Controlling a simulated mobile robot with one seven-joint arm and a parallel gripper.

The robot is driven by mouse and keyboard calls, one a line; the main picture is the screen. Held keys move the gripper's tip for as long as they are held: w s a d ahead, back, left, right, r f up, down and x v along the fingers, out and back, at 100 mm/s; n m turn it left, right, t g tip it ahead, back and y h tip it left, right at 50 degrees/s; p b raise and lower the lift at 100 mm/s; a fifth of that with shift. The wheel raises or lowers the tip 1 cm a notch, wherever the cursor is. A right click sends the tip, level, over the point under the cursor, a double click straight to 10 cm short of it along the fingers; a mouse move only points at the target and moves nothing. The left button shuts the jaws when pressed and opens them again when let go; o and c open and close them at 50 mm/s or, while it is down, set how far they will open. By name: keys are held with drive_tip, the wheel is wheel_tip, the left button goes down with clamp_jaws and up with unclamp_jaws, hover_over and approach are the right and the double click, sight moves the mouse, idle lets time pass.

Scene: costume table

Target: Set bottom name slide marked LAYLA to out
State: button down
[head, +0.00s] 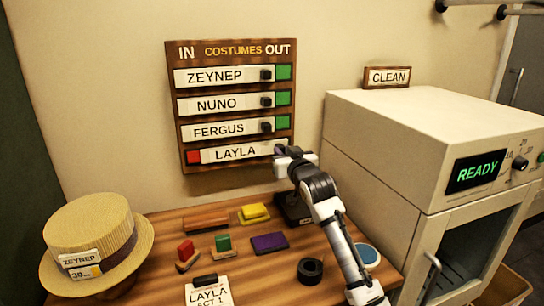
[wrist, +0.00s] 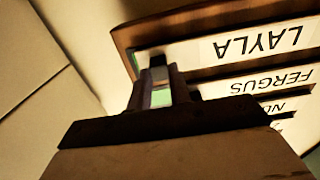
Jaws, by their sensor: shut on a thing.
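The costumes board (head: 174,110) hangs on the wall, with IN at its upper left and OUT at its upper right. The bottom name slide LAYLA (head: 235,153) sits at the right, OUT side, with a red patch (head: 194,157) bare at its left. In the wrist view the LAYLA slide (wrist: 258,44) appears upside down. My gripper (head: 281,149) is at the slide's right end, shut on its dark knob, which the fingers mostly hide. In the wrist view my gripper's fingers (wrist: 158,88) close there, with a green patch showing between them.
The ZEYNEP (head: 215,77), NUNO (head: 217,105) and FERGUS (head: 219,131) slides above sit left, with green at their right. A white cabinet (head: 400,125) reading READY stands right of my arm. A straw hat (head: 95,230) and several small items lie on the wooden table (head: 160,222).

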drive_tip(key=shift+w+d, duration=0.2)
drive_tip(key=shift+d, duration=0.65)
drive_tip(key=c, duration=1.3)
unclamp_jaws()
drive_tip(key=shift+d, duration=0.1)
drive_tip(key=b+v, duration=0.3)
drive_tip(key=v, duration=1)
drive_tip(key=shift+s+b, duration=0.3)
drive_tip(key=shift+s, duration=0.05)
